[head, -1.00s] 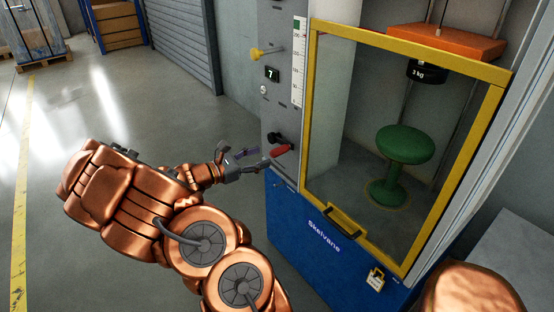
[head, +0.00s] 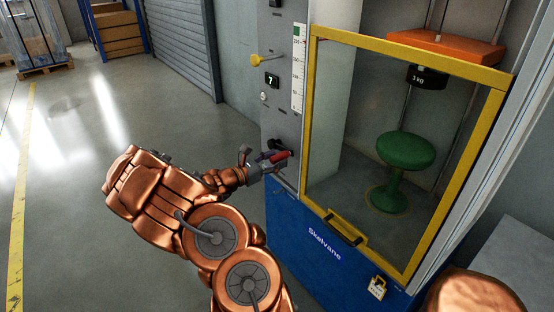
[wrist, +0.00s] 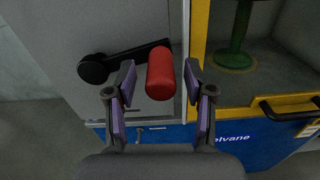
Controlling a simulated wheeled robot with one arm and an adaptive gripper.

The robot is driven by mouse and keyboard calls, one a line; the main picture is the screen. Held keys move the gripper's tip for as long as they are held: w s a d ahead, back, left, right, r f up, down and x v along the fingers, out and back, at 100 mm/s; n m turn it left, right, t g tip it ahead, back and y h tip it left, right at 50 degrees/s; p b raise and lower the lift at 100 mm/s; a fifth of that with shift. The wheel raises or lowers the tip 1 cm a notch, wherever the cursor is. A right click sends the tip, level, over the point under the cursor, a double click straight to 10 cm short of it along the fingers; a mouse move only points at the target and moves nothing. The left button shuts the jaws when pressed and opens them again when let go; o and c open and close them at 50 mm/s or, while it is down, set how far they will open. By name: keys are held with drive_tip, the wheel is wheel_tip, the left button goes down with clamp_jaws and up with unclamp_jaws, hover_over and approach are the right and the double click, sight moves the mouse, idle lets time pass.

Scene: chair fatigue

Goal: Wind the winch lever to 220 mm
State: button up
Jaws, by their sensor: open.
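The winch lever is a black crank arm (wrist: 135,58) with a round black hub (wrist: 95,69) and a red grip (wrist: 160,74), on the grey side panel of the machine. In the wrist view the red grip lies between the fingers of my gripper (wrist: 158,88), which are open with a gap on each side. In the head view my gripper (head: 272,164) is at the lever, whose red grip (head: 282,160) points right and slightly up. A white scale (head: 298,68) with a green mark near its top is above; its figures are too small to read surely.
A yellow-framed door (head: 314,120) encloses a green stool (head: 405,152) and a black 3 kg weight (head: 427,78) under an orange plate (head: 446,48). A yellow knob (head: 257,59) and a display reading 7 (head: 272,80) are above the lever.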

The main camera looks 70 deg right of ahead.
drive_tip(key=shift+s+d, duration=0.2)
drive_tip(key=shift+d, duration=0.1)
clamp_jaws()
idle(0.4)
